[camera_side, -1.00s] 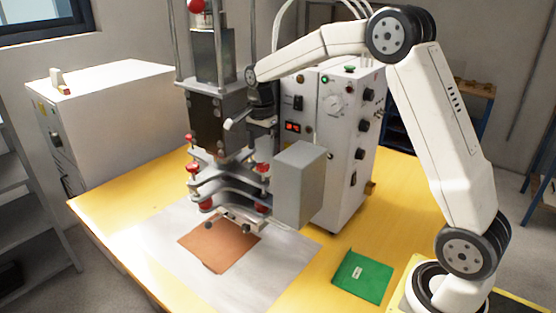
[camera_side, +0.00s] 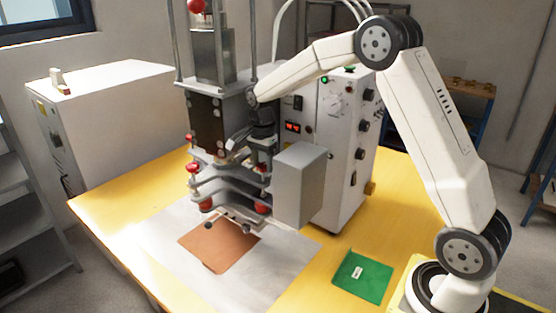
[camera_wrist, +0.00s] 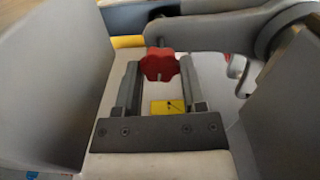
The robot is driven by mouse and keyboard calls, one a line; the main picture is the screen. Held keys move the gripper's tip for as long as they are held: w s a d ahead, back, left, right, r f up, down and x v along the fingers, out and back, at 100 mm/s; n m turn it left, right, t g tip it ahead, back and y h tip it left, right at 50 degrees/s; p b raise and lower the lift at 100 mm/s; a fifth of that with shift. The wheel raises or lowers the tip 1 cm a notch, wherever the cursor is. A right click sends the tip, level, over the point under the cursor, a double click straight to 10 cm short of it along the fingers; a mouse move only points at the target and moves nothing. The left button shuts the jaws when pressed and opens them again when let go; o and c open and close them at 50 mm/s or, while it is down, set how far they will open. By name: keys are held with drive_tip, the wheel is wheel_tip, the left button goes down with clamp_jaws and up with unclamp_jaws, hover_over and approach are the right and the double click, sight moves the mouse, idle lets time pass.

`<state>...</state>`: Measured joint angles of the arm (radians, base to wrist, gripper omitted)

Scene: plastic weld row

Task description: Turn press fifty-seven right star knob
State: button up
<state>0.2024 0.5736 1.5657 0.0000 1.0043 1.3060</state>
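A red star knob (camera_wrist: 160,66) shows in the wrist view, between and just past the fingertips of my gripper (camera_wrist: 160,80). The two dark fingers stand apart on either side of it, and I see no clear grip on it. In the side view my gripper (camera_side: 261,153) is low beside the press (camera_side: 207,122), over the right end of its plates. The right upper knob there is mostly hidden behind my gripper. Other red knobs show at the left upper (camera_side: 193,167), left lower (camera_side: 206,205) and right lower (camera_side: 263,209) of the plates.
A grey box (camera_side: 301,185) stands close to the right of the plates. The white control cabinet (camera_side: 345,150) is behind it. A brown sheet (camera_side: 220,244) lies below the press, and a green pad (camera_side: 363,277) lies on the yellow table (camera_side: 390,210).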

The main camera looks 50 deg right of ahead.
clamp_jaws()
drive_tip(key=shift+n, duration=0.7)
drive_tip(key=o, duration=0.9)
unclamp_jaws()
drive_tip(key=shift+r, duration=0.1)
